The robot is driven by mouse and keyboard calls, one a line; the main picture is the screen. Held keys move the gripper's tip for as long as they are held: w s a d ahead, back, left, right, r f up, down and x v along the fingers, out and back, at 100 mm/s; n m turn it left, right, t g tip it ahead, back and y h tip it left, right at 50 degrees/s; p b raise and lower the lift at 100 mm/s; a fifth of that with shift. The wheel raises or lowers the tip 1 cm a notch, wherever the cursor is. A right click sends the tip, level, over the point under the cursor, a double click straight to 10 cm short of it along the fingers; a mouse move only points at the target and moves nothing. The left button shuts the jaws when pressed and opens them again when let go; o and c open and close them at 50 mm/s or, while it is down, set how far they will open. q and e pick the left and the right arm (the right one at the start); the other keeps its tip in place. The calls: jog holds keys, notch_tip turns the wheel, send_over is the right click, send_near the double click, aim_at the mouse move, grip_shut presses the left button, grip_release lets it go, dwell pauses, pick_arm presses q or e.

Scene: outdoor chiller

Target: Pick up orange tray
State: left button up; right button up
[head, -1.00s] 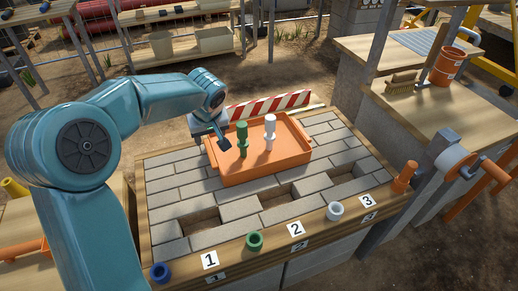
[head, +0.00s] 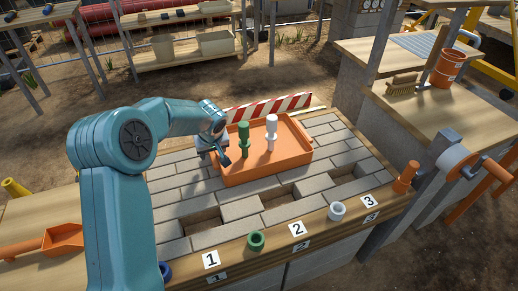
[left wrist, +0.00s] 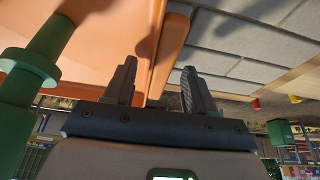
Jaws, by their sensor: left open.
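The orange tray (head: 272,173) sits on the grey brick bench top, with a green peg-like piece (head: 243,140) and a white one (head: 271,133) standing in it. My left gripper (head: 224,160) is at the tray's left edge, jaws open. In the left wrist view the two fingers of my left gripper (left wrist: 160,85) are spread, with the tray's orange rim and handle (left wrist: 172,45) just beyond and in line with the gap. I cannot tell whether they touch it. The green piece (left wrist: 28,68) is near the camera at left. My right gripper is not in view.
The bench's wooden front edge carries number labels, a green ring (head: 256,240) and a white ring (head: 337,211). A red-and-white striped board (head: 268,107) stands behind the tray. An orange-handled crank (head: 470,165) is at the right. The bricks in front of the tray have open recesses.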

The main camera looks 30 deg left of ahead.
pick_arm(q)
grip_shut()
jog(key=shift+w, duration=0.1)
